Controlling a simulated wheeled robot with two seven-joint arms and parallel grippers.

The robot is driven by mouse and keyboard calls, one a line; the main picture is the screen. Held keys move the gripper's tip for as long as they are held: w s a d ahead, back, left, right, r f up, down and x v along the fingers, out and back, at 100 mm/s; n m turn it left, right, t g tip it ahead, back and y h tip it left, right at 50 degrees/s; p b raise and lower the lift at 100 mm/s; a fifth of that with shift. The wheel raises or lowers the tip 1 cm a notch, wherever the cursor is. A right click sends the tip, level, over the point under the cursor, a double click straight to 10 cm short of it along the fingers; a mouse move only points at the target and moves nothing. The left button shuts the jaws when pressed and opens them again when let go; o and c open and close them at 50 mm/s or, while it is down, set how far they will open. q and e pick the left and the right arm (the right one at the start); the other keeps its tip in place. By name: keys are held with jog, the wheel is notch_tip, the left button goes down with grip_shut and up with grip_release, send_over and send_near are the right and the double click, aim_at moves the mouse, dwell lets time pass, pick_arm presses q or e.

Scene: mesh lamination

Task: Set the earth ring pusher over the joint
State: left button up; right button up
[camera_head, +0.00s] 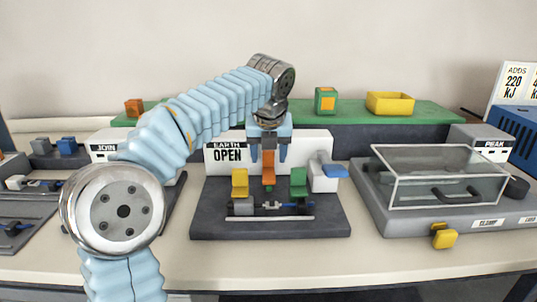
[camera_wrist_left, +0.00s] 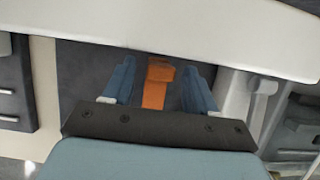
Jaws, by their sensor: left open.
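An orange upright piece, which looks like the earth ring pusher (camera_head: 268,168), stands at the middle of the dark earth station (camera_head: 225,222), below the sign reading EARTH OPEN. A small joint assembly (camera_head: 272,206) with silver and blue parts lies in front of it, between a yellow block (camera_head: 240,182) and a green block (camera_head: 299,182). My left gripper (camera_head: 268,158) points down from above, its fingers on either side of the orange piece. In the left wrist view the orange piece (camera_wrist_left: 155,92) shows between the open fingers (camera_wrist_left: 157,88), with gaps on both sides. My right gripper is not in view.
A clear-lidded box (camera_head: 440,160) marked PEAK and CLAMP stands on the right, with a yellow knob (camera_head: 444,238) in front. The JOIN station (camera_head: 104,150) is partly behind my left arm. A green shelf (camera_head: 420,112) at the back carries a yellow bin (camera_head: 390,103).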

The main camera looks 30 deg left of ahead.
pick_arm(q)
jog(key=shift+w+f, duration=0.1)
jog(key=shift+f, duration=0.2)
